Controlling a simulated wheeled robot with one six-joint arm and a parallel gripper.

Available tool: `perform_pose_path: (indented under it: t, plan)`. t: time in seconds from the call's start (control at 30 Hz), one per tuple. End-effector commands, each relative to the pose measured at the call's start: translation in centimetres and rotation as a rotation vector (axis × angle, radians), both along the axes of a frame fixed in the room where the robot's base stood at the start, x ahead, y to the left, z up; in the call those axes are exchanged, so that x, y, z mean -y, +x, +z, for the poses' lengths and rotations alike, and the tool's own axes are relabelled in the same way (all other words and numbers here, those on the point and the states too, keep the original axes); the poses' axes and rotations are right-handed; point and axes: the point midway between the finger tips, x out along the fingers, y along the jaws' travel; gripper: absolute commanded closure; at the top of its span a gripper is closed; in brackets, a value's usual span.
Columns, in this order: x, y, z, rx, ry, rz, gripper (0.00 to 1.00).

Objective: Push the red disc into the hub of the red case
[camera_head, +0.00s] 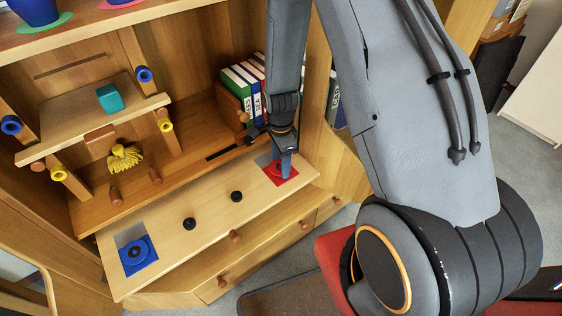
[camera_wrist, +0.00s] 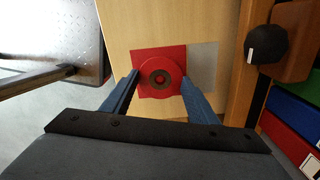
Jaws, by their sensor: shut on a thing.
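The red case shows as a flat red square (camera_wrist: 144,53) on the pale board in the wrist view; it also shows at the board's right end in the head view (camera_head: 271,169). The round red disc (camera_wrist: 160,67) has a dark ring at its centre and lies over the red square. My gripper (camera_wrist: 160,80) is shut on the disc, with one blue finger on each side. In the head view my gripper (camera_head: 286,167) points down at the red square and hides the disc. I cannot tell how deep the disc sits; the hub is hidden beneath it.
A grey patch (camera_wrist: 203,66) adjoins the red square. A blue disc on a blue square (camera_head: 138,254) lies at the board's left end. Two black knobs (camera_head: 236,196) stand between. Binders (camera_head: 243,84) stand behind my gripper, and a shelf with a teal cube (camera_head: 110,97) is left.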

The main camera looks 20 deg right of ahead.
Motion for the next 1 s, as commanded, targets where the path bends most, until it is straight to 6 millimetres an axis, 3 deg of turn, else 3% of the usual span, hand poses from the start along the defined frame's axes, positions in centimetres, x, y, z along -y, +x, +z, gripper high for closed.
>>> perform_pose_path:
  t: [0.4,0.43,0.53,0.83,1.0]
  plan:
    - [0.0,0.0,-0.4,0.0,0.0,0.0,0.68]
    - [0.0,0.0,-0.4,0.0,0.0,0.0,0.41]
    - [0.0,0.0,-0.4,0.0,0.0,0.0,0.25]
    - [0.0,0.0,-0.3,0.0,0.0,0.0,0.25]
    - [0.0,0.1,1.1,0.002,0.0,0.0,0.25]
